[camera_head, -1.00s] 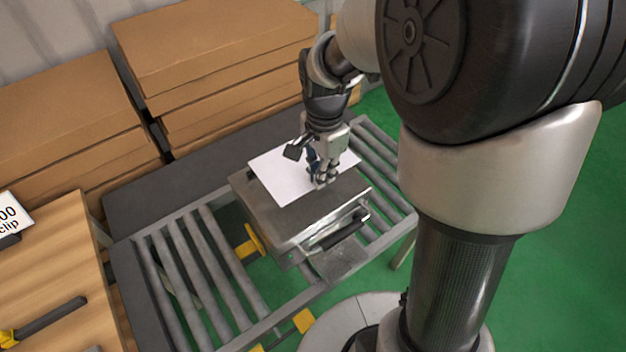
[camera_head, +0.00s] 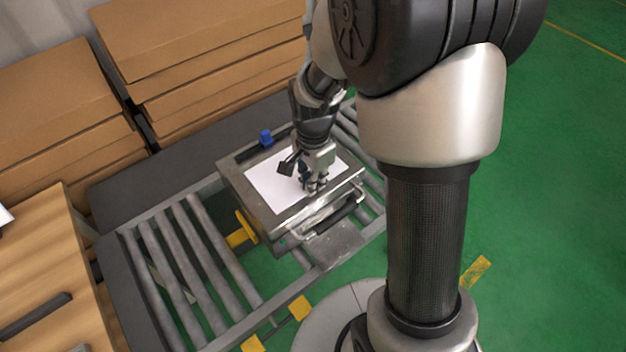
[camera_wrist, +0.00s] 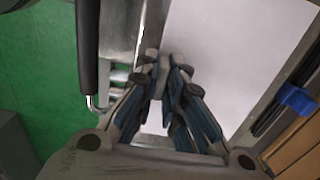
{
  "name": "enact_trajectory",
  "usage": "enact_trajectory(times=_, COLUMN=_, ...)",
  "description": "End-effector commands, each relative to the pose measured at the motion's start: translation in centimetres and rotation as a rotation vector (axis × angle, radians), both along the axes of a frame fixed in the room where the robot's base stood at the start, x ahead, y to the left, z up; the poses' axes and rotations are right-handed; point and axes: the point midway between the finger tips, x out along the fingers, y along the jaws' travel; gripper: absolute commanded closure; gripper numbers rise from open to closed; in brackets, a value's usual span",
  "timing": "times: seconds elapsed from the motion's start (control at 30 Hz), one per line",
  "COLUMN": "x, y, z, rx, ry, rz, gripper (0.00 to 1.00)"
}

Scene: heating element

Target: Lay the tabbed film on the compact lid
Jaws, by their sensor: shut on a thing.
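The film is a white sheet (camera_head: 268,187) lying over the top of the grey metal lid (camera_head: 236,179) of a case with a front handle. In the head view it looks flat, with a margin of lid showing at the left and front. My gripper (camera_head: 316,187) is over the sheet's front right part, fingers pointing down. In the wrist view the sheet (camera_wrist: 228,40) fills the upper middle, and my gripper (camera_wrist: 163,75) is shut at its edge on a small grey tab. The fingers hide most of the tab. I cannot tell whether the sheet touches the lid everywhere.
The case stands on a roller conveyor (camera_head: 190,265). A blue clip (camera_head: 265,137) sits at the case's back edge, also in the wrist view (camera_wrist: 297,98). Cardboard boxes (camera_head: 200,40) are stacked behind. A wooden table (camera_head: 50,250) is at the left.

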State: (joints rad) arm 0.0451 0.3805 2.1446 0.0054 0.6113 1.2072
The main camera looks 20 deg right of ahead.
Motion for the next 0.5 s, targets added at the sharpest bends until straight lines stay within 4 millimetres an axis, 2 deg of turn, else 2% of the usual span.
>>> enact_trajectory(times=0.1, x=0.00, y=0.00, z=-0.36, rx=0.000, ry=0.000, rz=0.000, gripper=1.00)
enact_trajectory(times=0.13, x=0.00, y=0.00, z=-0.32, rx=0.000, ry=0.000, rz=0.000, gripper=0.89)
enact_trajectory(times=0.4, x=0.00, y=0.00, z=-0.25, rx=0.000, ry=0.000, rz=0.000, gripper=0.71)
enact_trajectory(times=0.5, x=0.00, y=0.00, z=-0.25, rx=0.000, ry=0.000, rz=0.000, gripper=0.70)
